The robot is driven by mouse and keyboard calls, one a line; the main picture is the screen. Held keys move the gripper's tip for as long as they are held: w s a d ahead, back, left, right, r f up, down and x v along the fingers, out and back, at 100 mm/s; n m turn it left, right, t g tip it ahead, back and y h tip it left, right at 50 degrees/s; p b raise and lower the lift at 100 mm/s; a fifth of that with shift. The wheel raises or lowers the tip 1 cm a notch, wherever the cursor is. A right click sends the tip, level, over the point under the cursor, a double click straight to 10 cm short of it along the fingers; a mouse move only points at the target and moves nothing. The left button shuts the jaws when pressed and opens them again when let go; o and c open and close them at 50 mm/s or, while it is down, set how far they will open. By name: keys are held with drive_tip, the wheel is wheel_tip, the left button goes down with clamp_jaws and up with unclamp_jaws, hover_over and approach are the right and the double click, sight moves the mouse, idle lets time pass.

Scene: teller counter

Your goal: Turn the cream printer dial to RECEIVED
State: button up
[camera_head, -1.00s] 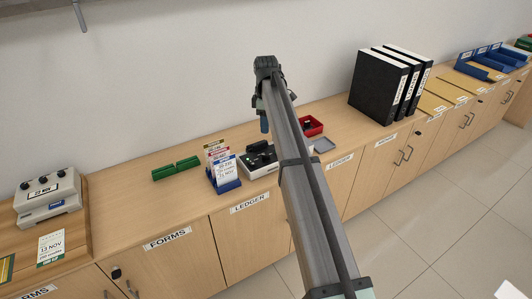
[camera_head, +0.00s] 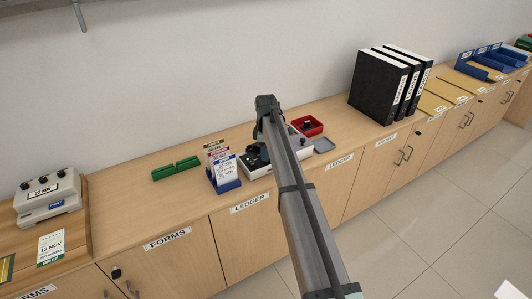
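A white-cream device (camera_head: 302,150) with black knobs stands on the counter right of centre, and my arm covers much of it. Another cream device (camera_head: 50,204) with black knobs and a date label stands at the far left. I cannot read a RECEIVED mark on either, nor tell from lettering which is the printer. My gripper (camera_head: 261,146) points down at the left part of the central device. Its fingertips are small and partly hidden by my arm, so I cannot tell their opening or whether they touch a knob.
A blue holder with date cards (camera_head: 226,174) stands close left of the central device. Black binders (camera_head: 378,86) stand beyond. The counter (camera_head: 130,203) between is bare.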

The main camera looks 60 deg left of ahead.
drive_tip(key=shift+f, duration=0.3)
clamp_jaws()
idle(0.3)
